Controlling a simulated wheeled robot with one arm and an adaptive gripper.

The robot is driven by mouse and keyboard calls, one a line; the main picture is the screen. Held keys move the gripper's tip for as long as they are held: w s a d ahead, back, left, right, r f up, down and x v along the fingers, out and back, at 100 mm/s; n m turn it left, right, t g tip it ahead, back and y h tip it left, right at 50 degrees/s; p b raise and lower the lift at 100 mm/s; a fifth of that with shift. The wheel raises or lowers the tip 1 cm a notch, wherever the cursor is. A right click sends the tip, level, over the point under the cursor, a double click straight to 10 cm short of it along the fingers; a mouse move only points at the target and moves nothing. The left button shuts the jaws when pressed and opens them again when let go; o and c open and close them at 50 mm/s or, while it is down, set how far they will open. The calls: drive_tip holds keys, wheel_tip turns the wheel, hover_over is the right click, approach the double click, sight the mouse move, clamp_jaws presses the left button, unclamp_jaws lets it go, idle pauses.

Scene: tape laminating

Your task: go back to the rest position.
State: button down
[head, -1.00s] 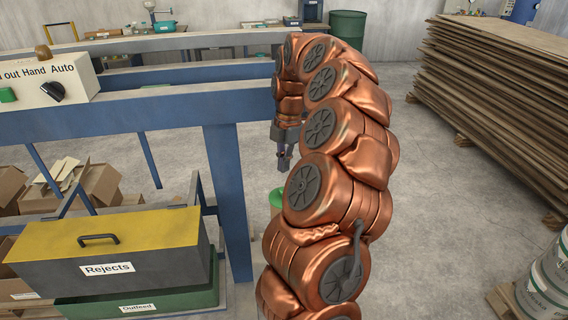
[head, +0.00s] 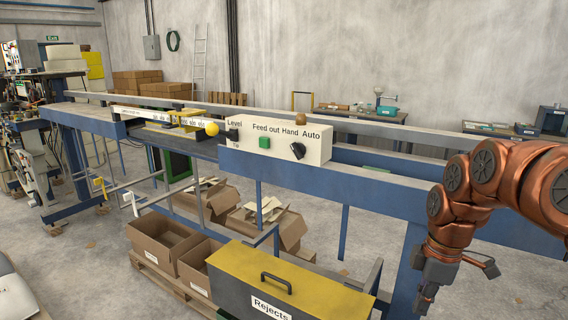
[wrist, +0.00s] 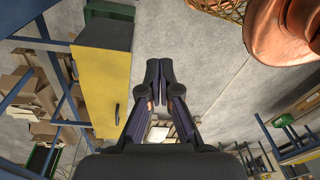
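My copper-coloured arm (head: 470,190) reaches in from the right edge of the head view. My gripper (head: 425,300) hangs from it, pointing down, to the right of the Rejects box. In the wrist view my gripper (wrist: 158,75) has its two dark fingertips together, with nothing visible between them. Concrete floor shows beyond the fingertips.
The Rejects box (head: 285,285) with its yellow lid stands low beside the blue frame (head: 375,190). It is also left of the fingers in the wrist view (wrist: 105,85). The control box (head: 280,140) sits on the frame. Cardboard boxes (head: 165,245) lie lower left.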

drive_tip(key=s+a+f+m, duration=0.2)
drive_tip(key=s+a+m, duration=0.2)
drive_tip(key=s, duration=0.3)
drive_tip(key=s+a+f+m+g, duration=0.1)
drive_tip(key=s+a+f+m, duration=0.1)
drive_tip(key=s+a+m, duration=0.2)
drive_tip(key=s+a+f+m+h, duration=0.1)
drive_tip(key=s+a+m, duration=0.4)
drive_tip(key=s, duration=0.5)
drive_tip(key=shift+s+f+m+g, duration=0.3)
drive_tip(key=shift+f, duration=0.15)
